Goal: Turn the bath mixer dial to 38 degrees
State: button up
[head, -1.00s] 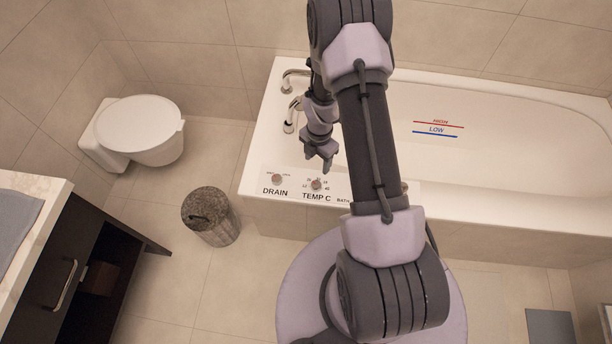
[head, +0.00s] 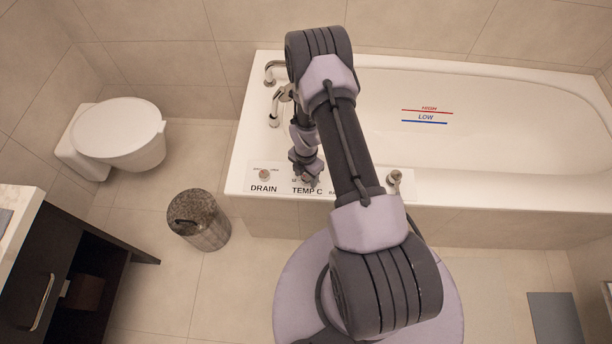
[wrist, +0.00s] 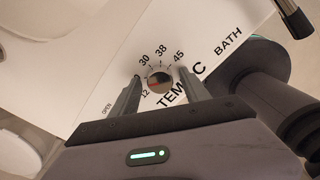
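The temperature dial (wrist: 160,82) is a small round knob on the white panel, ringed by the marks 12, 30, 38 and 45 above the TEMP C label. In the wrist view my gripper (wrist: 159,78) is open, with one finger on each side of the dial and a visible gap to it on both sides. A reddish mark shows on the dial's face, but its exact setting is too small to tell. In the head view my gripper (head: 307,178) is low over the TEMP C spot on the tub's front rim and hides most of the dial.
The drain knob (head: 265,174) is just left of my gripper, and the bath knob (head: 394,178) is to the right. Chrome taps (head: 275,72) stand on the tub's left rim. The bathtub (head: 520,120) looks empty. A bin (head: 199,220) and a toilet (head: 118,133) stand left.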

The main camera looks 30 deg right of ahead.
grip_shut()
jog(key=shift+m, duration=0.3)
jog(key=m+b, duration=0.1)
jog(key=m, duration=0.3)
jog(key=shift+m, duration=0.3)
jog(key=m+b, duration=0.1)
jog(key=m, duration=0.4)
jog(key=m+b, duration=0.1)
jog(key=m, duration=0.4)
jog(key=shift+m, duration=0.4)
jog(key=shift+m+b, duration=0.55)
jog(key=shift+m, duration=1.75)
